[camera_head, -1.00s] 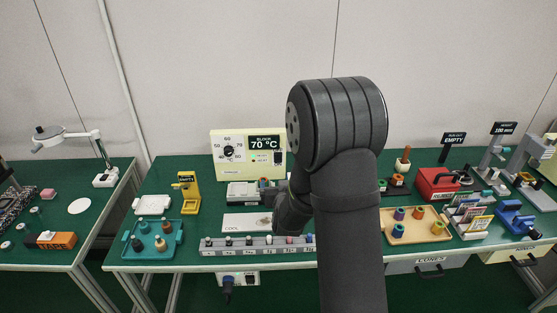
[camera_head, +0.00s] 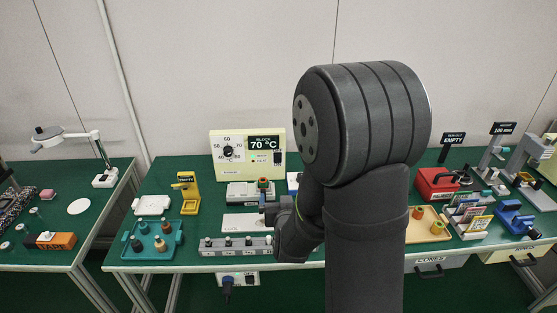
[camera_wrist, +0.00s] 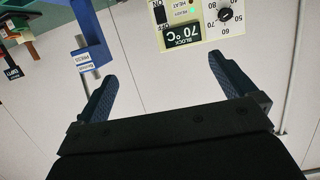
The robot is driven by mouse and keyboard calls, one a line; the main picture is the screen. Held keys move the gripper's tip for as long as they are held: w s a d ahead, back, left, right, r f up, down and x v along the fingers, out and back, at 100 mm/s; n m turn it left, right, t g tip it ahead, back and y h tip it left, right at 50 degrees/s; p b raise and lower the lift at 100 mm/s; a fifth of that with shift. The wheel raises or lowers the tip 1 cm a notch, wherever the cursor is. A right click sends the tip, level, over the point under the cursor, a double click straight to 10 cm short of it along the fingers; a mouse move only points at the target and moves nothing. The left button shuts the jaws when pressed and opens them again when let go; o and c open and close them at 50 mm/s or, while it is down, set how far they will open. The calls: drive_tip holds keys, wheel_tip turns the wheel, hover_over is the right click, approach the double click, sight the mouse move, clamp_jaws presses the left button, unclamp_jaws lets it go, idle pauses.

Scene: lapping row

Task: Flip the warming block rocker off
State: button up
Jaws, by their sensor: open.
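The warming block control box (camera_head: 240,171) is a cream panel at the back of the bench, with a round dial and a display reading 70 °C. Its black rocker (camera_head: 278,157) is at the lower right of the panel. In the wrist view the panel appears upside down at the top, with the rocker (camera_wrist: 160,14) near the top edge and a green light beside it. My gripper (camera_wrist: 162,68) is open and empty, its two dark fingers apart, short of the panel. In the head view my arm hides most of the gripper.
A blue press (camera_wrist: 91,40) stands close to one finger in the wrist view. A yellow stand (camera_head: 188,192), a teal tray (camera_head: 128,250) and a grey sample rail (camera_head: 232,247) are on the bench left of my arm. A red box (camera_head: 436,183) is to the right.

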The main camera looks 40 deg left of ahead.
drive_tip(key=shift+s+d, duration=0.25)
